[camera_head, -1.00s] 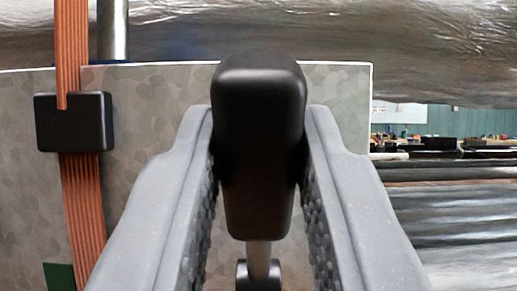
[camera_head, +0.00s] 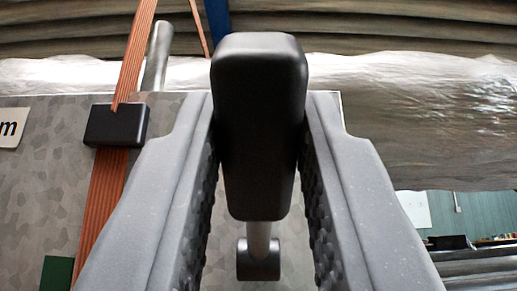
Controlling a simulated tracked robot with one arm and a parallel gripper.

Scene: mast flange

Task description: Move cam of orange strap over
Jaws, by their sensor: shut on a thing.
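The orange strap (camera_head: 108,207) runs up the left of the view, leaning to the right toward its top. Its black cam (camera_head: 117,125) sits across it, left of my gripper and apart from it. My gripper (camera_head: 262,110) is shut on a black block-shaped handle (camera_head: 260,130) in the middle of the view. A short metal rod below the handle leads to a small black piece (camera_head: 258,260). What that piece joins to cannot be told.
A grey mottled panel (camera_head: 40,190) stands behind the strap, with a white label at far left and a green patch (camera_head: 57,273) low down. A metal post (camera_head: 157,55) rises beside the strap. Silvery wrapped pipes (camera_head: 430,110) cross behind.

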